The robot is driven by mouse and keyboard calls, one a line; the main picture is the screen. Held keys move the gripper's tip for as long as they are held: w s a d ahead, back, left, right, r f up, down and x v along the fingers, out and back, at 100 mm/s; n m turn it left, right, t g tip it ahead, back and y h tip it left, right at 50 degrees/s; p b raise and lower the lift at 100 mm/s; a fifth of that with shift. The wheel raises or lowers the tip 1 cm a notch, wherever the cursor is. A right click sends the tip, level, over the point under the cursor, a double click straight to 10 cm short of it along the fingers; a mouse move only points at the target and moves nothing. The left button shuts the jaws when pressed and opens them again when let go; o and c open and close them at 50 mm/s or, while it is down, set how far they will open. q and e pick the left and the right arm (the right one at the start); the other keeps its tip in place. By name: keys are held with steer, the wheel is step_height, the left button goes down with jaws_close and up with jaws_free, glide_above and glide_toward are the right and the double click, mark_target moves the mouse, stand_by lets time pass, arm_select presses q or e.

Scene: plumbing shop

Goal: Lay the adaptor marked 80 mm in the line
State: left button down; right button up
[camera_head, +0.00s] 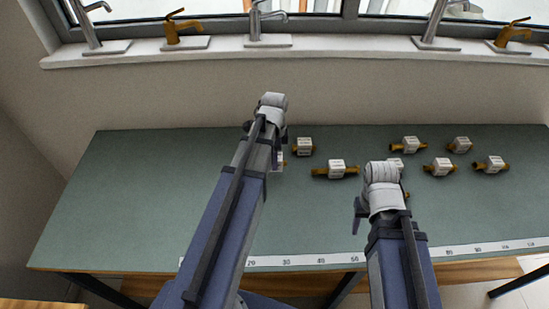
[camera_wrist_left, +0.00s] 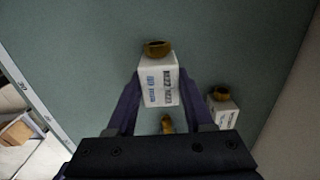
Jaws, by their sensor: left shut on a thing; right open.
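Several brass adaptors with white label blocks lie on the green table. One adaptor (camera_wrist_left: 158,85) is between the fingers of my left gripper (camera_wrist_left: 156,96), which is shut on its white block; brass ends show above and below. In the head view my left gripper (camera_head: 264,142) largely hides this adaptor (camera_head: 280,161). Another adaptor (camera_wrist_left: 222,110) lies just right of the fingers in the left wrist view. My right gripper (camera_head: 381,208) is open over the table, partly hidden by its own wrist. The label print is too small to read, so I cannot tell which adaptor is marked 80 mm.
Other adaptors include a long one (camera_head: 336,169) between my arms and more at the right (camera_head: 440,167), (camera_head: 490,165). A numbered white scale strip (camera_head: 300,260) runs along the table's front edge. The table's left part (camera_head: 130,200) is clear. Taps stand on the windowsill (camera_head: 170,52) behind.

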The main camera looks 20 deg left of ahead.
arm_select(q)
step_height(320, 180, up, 5)
steer(key=p, duration=0.4)
steer(key=shift+r, duration=0.2)
steer(key=shift+f+b, duration=0.7)
steer(key=shift+f, duration=0.1)
steer(key=shift+r, duration=0.15)
arm_select(e)
step_height(320, 180, up, 4)
steer(key=shift+r, duration=0.1)
arm_select(q)
steer(key=shift+d, duration=0.15)
arm_select(e)
steer(key=shift+d, duration=0.15)
